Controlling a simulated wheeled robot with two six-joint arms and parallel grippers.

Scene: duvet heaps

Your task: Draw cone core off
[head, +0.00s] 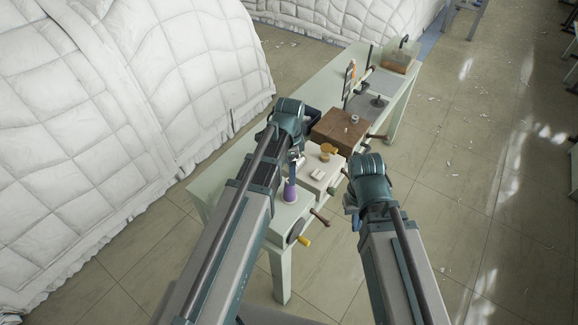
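A purple cone-shaped piece (289,191) stands upright on the near end of a long pale green bench (212,192). I cannot tell whether it is the cone core. My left gripper (295,160) seems to be the small metal part below the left wrist, just above the purple piece; whether they touch is unclear. Its fingers are too small and covered to read. My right gripper (350,205) hangs below the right wrist, beside the bench's right edge and apart from the purple piece. Its fingers are also too small to read.
A yellow-orange spool-like piece (326,149) sits on a white block (312,182). Behind it is a brown box (340,130). A yellow-knobbed handle (304,240) and brown handle (320,216) stick out. White quilted duvet heaps (130,90) rise left; the tiled floor right is mostly open.

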